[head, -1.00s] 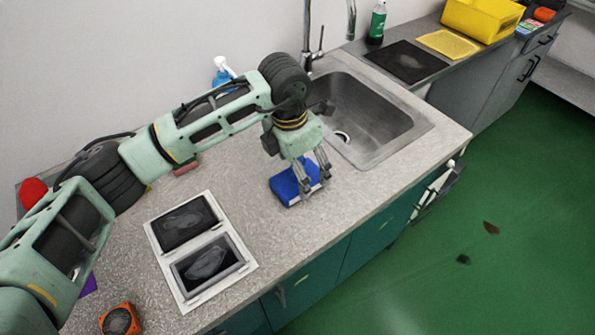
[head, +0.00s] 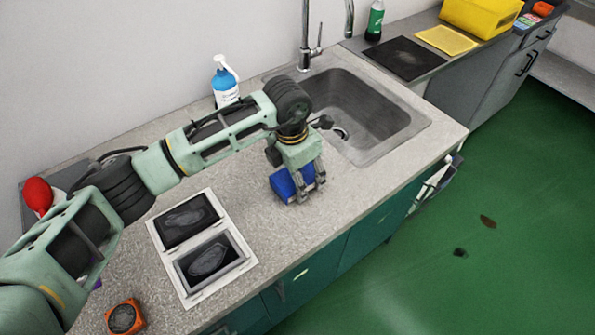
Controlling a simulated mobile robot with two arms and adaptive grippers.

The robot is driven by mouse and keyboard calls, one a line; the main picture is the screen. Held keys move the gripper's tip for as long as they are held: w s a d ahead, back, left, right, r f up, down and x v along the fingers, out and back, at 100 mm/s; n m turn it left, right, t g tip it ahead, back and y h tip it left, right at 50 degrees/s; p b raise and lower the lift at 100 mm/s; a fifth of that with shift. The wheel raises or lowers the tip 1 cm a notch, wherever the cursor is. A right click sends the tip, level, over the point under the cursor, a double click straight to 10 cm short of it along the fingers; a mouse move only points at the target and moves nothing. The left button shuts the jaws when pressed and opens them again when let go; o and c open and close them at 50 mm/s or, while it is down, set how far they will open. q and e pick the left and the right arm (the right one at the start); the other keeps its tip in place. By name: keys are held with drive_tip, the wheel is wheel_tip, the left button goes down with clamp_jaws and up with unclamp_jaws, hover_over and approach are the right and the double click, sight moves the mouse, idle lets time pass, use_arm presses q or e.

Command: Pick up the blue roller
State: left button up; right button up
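A blue block-like object (head: 281,185), the only thing here that could be the blue roller, lies on the speckled grey counter in front of the sink. My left gripper (head: 309,194) is down at its right side, with the fingers over and beside it. The gripper and wrist hide part of the blue object. I cannot tell whether the fingers touch it or have closed on it. My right gripper is not in view.
A steel sink (head: 398,128) with a tap (head: 305,45) is behind the gripper. A blue soap bottle (head: 225,88) stands by the wall. A white two-panel tray (head: 187,286) and an orange object (head: 124,318) lie at the front left. The counter between tray and blue object is clear.

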sight(304, 172)
use_arm(q)
drive_tip(key=c, duration=0.4)
drive_tip(key=shift+w+r, duration=0.1)
drive_tip(key=shift+r, duration=0.35)
drive_tip(key=r+b, duration=0.1)
drive_tip(key=d+r+b, duration=0.1)
drive_tip(key=r, duration=0.1)
drive_tip(key=shift+s+r, duration=0.2)
drive_tip(key=shift+r, duration=0.1)
drive_tip(key=shift+s+d+r+b, duration=0.65)
drive_tip(key=shift+d+r, duration=0.45)
drive_tip(key=shift+d, duration=0.55)
drive_tip(key=shift+s+d+r+b, duration=0.45)
drive_tip(key=shift+s+d+r, duration=0.55)
drive_tip(key=shift+d, duration=0.6)
drive_tip(key=shift+s+d+r+b, duration=0.6)
drive_tip(key=shift+d+r, duration=0.6)
drive_tip(key=shift+d, duration=0.45)
